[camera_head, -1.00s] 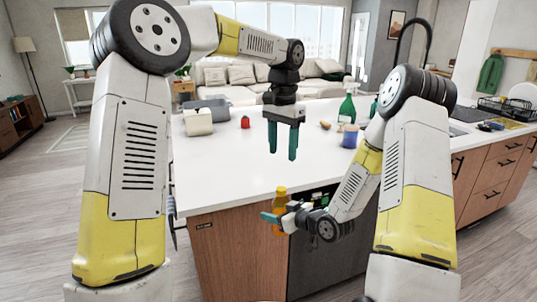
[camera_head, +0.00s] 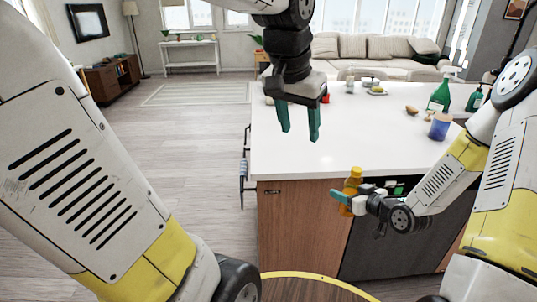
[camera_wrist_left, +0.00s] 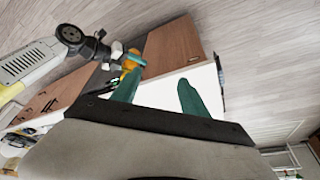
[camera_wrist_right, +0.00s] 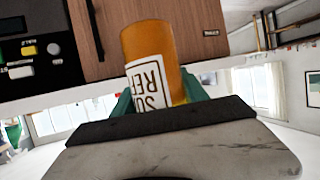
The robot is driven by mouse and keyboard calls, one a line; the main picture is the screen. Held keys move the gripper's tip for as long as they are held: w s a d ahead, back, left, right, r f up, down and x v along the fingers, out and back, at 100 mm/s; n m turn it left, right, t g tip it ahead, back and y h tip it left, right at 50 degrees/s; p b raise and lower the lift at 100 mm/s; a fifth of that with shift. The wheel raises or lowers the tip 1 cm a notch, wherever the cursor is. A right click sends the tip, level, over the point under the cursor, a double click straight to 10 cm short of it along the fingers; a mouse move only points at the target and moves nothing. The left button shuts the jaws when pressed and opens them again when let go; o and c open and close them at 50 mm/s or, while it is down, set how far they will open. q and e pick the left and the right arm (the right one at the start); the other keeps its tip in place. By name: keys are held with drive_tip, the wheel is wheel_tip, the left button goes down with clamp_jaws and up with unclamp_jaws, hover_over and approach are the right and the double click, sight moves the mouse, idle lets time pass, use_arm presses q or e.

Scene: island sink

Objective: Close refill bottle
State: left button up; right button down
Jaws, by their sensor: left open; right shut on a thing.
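The orange refill bottle (camera_head: 352,186) stands roughly upright beside the island's front face, near countertop height. My right gripper (camera_head: 343,198) is shut on it. In the right wrist view the bottle (camera_wrist_right: 152,45) sits between the fingers, with a white label partly showing. Its mouth is too small to make out in the head view. My left gripper (camera_head: 300,121) is open and empty, fingers pointing down, above the left part of the white counter. In the left wrist view its two fingers (camera_wrist_left: 158,90) are spread, with the bottle (camera_wrist_left: 131,62) beyond them. A small red object (camera_head: 326,98) lies behind the left gripper.
The white island counter (camera_head: 345,150) is clear at its front. A blue cup (camera_head: 439,126), a green bottle (camera_head: 440,95) and a small plate (camera_head: 377,91) stand further back. Open floor (camera_head: 190,130) lies left of the island.

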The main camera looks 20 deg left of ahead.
use_arm(q)
drive_tip(key=s+a+f+n+t+h, duration=0.1)
drive_tip(key=s+a+f+n+t, duration=0.1)
drive_tip(key=s, duration=0.6)
drive_tip(key=shift+s+a+f+n, duration=0.15)
drive_tip(key=shift+a+f+n, duration=0.45)
drive_tip(key=shift+a, duration=0.5)
use_arm(e)
drive_tip(key=shift+w+d+r+m+h, duration=0.15)
drive_tip(key=shift+w+d+m+h, duration=0.1)
drive_tip(key=shift+d+m+h, duration=0.05)
drive_tip(key=w+d+r+m+t+h, duration=0.1)
drive_tip(key=d+r+m+t+h, duration=0.1)
drive_tip(key=d+m+h, duration=0.5)
drive_tip(key=d+t+h, duration=0.1)
drive_tip(key=d, duration=0.3)
drive_tip(key=shift+w+d, duration=0.3)
drive_tip(key=shift+w, duration=0.1)
use_arm(q)
drive_tip(key=shift+c, duration=0.2)
